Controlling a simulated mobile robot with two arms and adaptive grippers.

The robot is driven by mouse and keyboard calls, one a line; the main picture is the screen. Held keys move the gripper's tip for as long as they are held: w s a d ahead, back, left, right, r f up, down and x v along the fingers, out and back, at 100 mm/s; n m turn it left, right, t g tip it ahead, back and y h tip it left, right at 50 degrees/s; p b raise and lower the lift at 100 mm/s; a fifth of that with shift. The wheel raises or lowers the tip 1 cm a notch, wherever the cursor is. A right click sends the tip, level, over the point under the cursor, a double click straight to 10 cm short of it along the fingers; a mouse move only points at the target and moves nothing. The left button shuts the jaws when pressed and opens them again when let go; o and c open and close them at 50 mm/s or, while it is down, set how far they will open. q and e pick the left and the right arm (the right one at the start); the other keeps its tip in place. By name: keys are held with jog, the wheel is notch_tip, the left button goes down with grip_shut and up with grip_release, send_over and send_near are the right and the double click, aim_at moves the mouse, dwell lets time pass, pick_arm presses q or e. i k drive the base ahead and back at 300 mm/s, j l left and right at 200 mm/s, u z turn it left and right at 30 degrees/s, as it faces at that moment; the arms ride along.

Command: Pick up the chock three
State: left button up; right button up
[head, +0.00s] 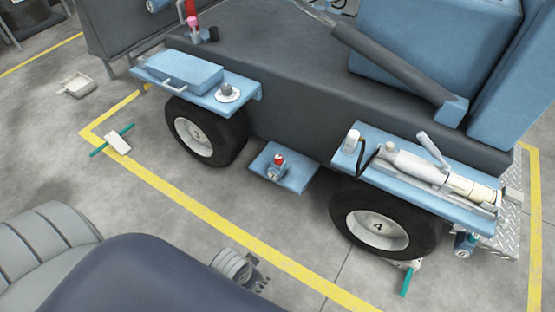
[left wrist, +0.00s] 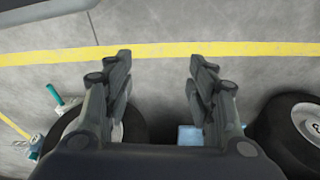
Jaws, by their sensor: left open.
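Two pale chocks with green handles lie on the floor; I cannot read a number on either. One chock (head: 117,142) is at the left, on the yellow line and apart from the left wheel (head: 199,138). The other chock (head: 411,264) is at the right wheel (head: 381,228), which is marked 4, and is partly hidden by it. A green handle (left wrist: 56,96) shows at the left of the left wrist view. My left gripper (head: 262,279) is open and empty over the floor, outside the yellow line in the head view. My right gripper is not in view.
A blue-grey vehicle stands across the back. Its blue step (head: 284,168) between the wheels holds a small red-topped can (head: 276,166). A white tray-like object (head: 77,86) lies at the upper left. The floor near the yellow line (head: 215,222) is mostly clear.

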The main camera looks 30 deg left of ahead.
aim_at(113, 140)
jog(key=u, duration=2.2)
